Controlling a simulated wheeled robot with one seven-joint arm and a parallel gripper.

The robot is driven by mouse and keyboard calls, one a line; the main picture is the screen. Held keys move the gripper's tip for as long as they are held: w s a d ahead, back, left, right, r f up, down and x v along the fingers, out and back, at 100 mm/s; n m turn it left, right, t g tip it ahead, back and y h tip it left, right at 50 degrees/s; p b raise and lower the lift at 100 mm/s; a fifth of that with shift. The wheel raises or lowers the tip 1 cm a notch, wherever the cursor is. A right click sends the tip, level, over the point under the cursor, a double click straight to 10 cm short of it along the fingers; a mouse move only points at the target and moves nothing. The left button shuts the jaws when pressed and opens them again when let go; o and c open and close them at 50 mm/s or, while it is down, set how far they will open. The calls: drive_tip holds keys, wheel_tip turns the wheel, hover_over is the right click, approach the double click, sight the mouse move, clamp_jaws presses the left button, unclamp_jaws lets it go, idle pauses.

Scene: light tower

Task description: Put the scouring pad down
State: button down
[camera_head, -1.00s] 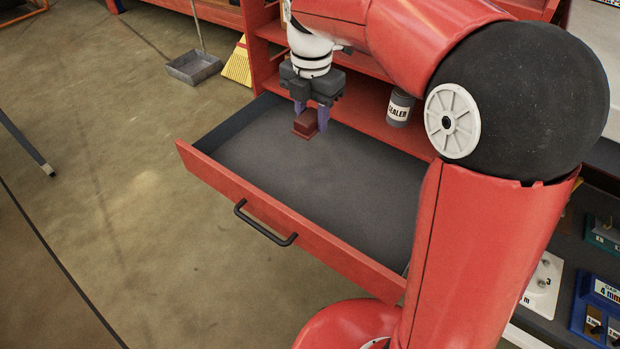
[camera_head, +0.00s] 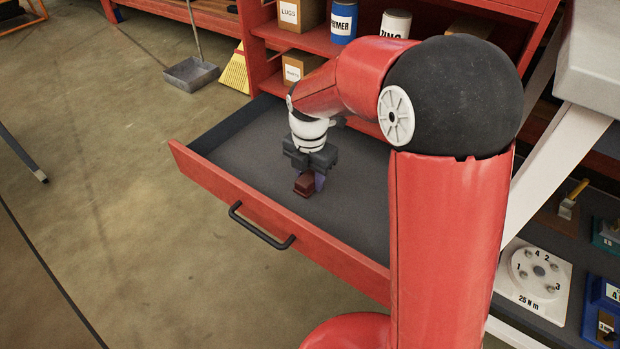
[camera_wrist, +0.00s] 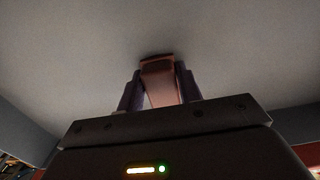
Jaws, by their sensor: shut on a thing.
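The scouring pad (camera_head: 304,184) is a small reddish-brown block. My gripper (camera_head: 312,180) is shut on it, with purple fingers on its sides. The pad and fingers are low inside the open red drawer (camera_head: 218,188), over its grey floor. In the wrist view the pad (camera_wrist: 159,84) sits between the two fingers (camera_wrist: 158,90), with its darker end farthest from the gripper. I cannot tell whether the pad touches the drawer floor. Part of the drawer's right side is hidden behind my arm.
The drawer floor (camera_head: 235,142) around the pad is bare. Red shelves behind hold a LUGS box (camera_head: 298,14), a blue PRIMER can (camera_head: 343,22) and other cans. A broom (camera_head: 234,72) and dustpan (camera_head: 191,74) stand at the left back. A numbered plate (camera_head: 535,275) lies at right.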

sight(310, 175)
drive_tip(key=shift+f, duration=0.2)
drive_tip(key=shift+s+f+b, duration=0.15)
drive_tip(key=shift+f+b, duration=0.15)
drive_tip(key=shift+f, duration=0.3)
drive_tip(key=c, duration=0.9)
unclamp_jaws()
drive_tip(key=shift+f, duration=0.15)
drive_tip(key=shift+c, duration=0.2)
wheel_tip(310, 175, up, 14)
drive_tip(key=p, duration=0.3)
drive_tip(key=s+d+r+m+t, duration=0.2)
drive_tip(key=s+d+m, duration=0.4)
drive_tip(key=s+m, duration=0.4)
drive_tip(key=s+d+r+m+t, duration=0.2)
drive_tip(key=s+d+m, duration=0.5)
drive_tip(key=m, duration=1.1)
drive_tip(key=s+t, duration=0.1)
drive_tip(key=s, duration=0.2)
drive_tip(key=shift+s, duration=0.35)
drive_tip(key=shift+d, duration=0.1)
